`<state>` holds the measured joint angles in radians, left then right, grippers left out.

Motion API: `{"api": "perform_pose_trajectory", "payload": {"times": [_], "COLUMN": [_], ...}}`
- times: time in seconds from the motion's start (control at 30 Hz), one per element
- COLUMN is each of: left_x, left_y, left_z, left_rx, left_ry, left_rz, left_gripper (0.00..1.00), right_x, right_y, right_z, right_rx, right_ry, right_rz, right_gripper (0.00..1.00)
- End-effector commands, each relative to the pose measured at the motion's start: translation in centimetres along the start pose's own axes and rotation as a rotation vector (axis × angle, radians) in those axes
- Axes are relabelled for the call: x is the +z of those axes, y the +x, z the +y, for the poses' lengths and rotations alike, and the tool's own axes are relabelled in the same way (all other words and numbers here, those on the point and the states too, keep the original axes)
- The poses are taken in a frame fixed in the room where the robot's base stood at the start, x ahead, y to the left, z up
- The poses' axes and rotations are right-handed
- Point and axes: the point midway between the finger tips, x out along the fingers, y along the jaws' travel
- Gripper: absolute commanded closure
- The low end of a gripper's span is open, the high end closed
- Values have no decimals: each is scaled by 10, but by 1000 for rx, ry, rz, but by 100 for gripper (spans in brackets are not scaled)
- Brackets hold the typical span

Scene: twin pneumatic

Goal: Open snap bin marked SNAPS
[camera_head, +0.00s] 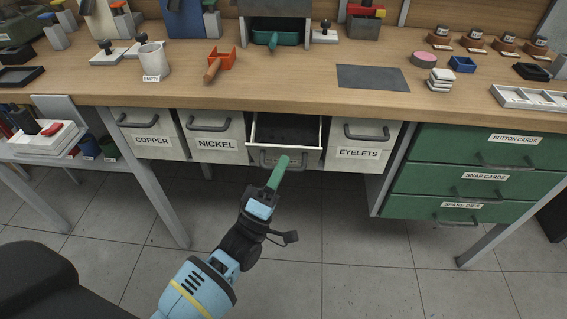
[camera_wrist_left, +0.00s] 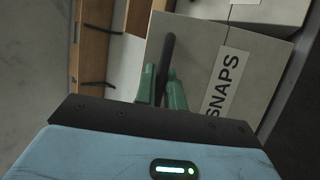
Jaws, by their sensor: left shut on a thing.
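The SNAPS bin (camera_head: 312,156) is a light grey drawer under the bench, between the NICKEL and EYELETS bins. It stands pulled partly out, and its dark inside shows from above. In the left wrist view, the bin front (camera_wrist_left: 205,45) carries a label reading SNAPS (camera_wrist_left: 224,86) and a dark bar handle (camera_wrist_left: 166,56). My left gripper (camera_head: 282,162) has green fingers and is shut on that handle. The fingers (camera_wrist_left: 162,88) sit on either side of the bar in the left wrist view. My right gripper is not in view.
The COPPER bin (camera_head: 152,123), NICKEL bin (camera_head: 216,126) and EYELETS bin (camera_head: 359,137) are shut. Green drawers (camera_head: 477,160) stand to the right. Bench legs (camera_head: 146,180) flank the bins. The tiled floor (camera_head: 340,250) in front is clear.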

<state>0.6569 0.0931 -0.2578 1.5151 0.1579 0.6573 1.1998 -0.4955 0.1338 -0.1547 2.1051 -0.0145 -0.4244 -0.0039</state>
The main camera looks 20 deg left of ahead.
Motion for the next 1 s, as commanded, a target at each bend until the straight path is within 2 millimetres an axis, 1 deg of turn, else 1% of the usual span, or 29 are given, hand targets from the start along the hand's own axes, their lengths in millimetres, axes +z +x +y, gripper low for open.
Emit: {"api": "perform_pose_trajectory", "payload": {"times": [0.03, 0.1, 0.33, 0.57, 0.93, 0.97, 1.0], "left_x": [3, 5, 10, 12, 12, 12, 12], "left_y": [-8, -12, -23, -27, -28, -28, -28], "left_z": [-5, -4, -4, -5, -5, -5, -5], "left_rx": [19, 46, 41, 40, 39, 39, 39], "left_ry": [10, 20, 18, 18, 18, 19, 18], "left_rz": [-4, -3, -1, -2, -3, -3, -3], "left_gripper": [100, 100, 100, 100, 100, 88, 83], "right_x": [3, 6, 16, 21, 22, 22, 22], "right_y": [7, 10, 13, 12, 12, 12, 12], "right_z": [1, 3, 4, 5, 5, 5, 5], "right_rx": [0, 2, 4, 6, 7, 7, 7], "right_ry": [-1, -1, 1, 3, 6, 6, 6], "right_rz": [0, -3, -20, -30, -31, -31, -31], "right_gripper": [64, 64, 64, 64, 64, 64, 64]}}
